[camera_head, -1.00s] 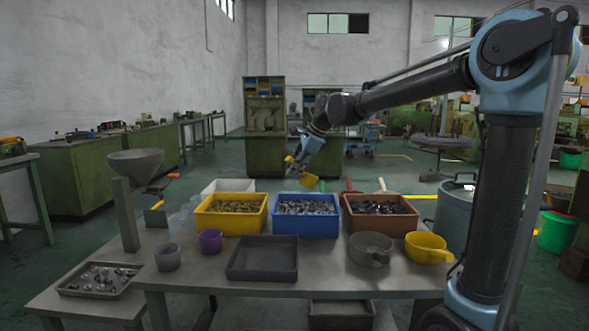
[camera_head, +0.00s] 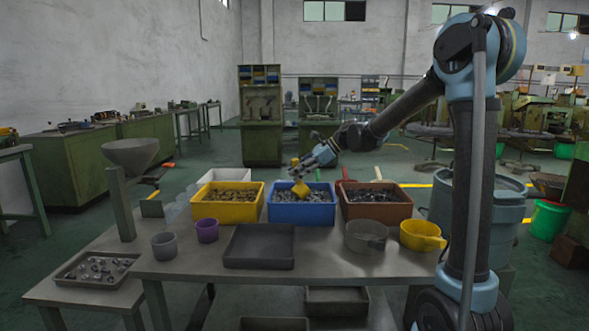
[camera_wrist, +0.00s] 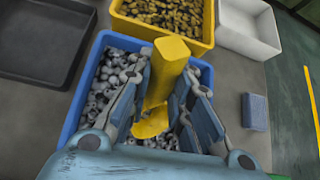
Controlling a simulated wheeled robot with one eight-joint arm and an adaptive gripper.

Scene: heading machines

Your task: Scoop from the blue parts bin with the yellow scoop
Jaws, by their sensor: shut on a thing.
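The blue parts bin (camera_head: 301,214) stands on the table between a yellow bin and a brown bin. It holds many small grey metal parts, which also show in the wrist view (camera_wrist: 98,98). My gripper (camera_head: 303,166) is above the blue bin, shut on the handle of the yellow scoop (camera_head: 301,190). In the wrist view the scoop's handle (camera_wrist: 168,68) stands between the fingers (camera_wrist: 166,98), and its bowl is low among or just over the parts. The bowl is partly hidden, so I cannot tell whether it holds parts.
The yellow bin (camera_head: 228,217) and brown bin (camera_head: 374,211) flank the blue bin closely. In front are a dark empty tray (camera_head: 259,262), a grey scoop (camera_head: 366,236) and a yellow pot (camera_head: 423,235). Purple (camera_head: 207,230) and grey (camera_head: 165,245) cups and a funnel (camera_head: 131,151) are at left.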

